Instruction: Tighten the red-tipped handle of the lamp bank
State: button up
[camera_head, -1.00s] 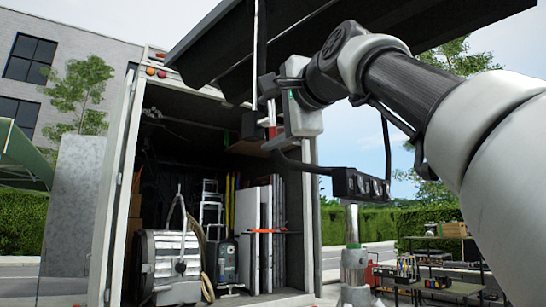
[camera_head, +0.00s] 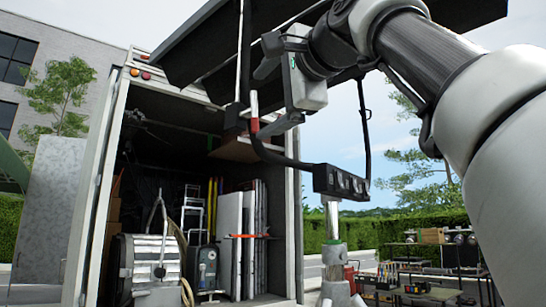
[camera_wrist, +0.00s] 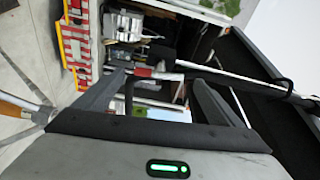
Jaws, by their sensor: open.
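A short pale handle with a red end (camera_head: 254,125) stands beside that bar. My gripper (camera_head: 268,92) is open and empty, level with the handle and close to it. In the wrist view the red-tipped handle (camera_wrist: 143,72) lies crosswise near the open fingertips (camera_wrist: 157,79), with its red end towards the left finger. I see no contact, and the exact gap is unclear.
The open truck (camera_head: 85,200) with equipment inside is at left. Loaded carts (camera_head: 430,265) stand at lower right. A dark bar (camera_wrist: 245,82) crosses near my right finger.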

jog(key=b+v, duration=0.2)
jog(key=v, duration=0.9)
jog(key=shift+b, duration=0.4)
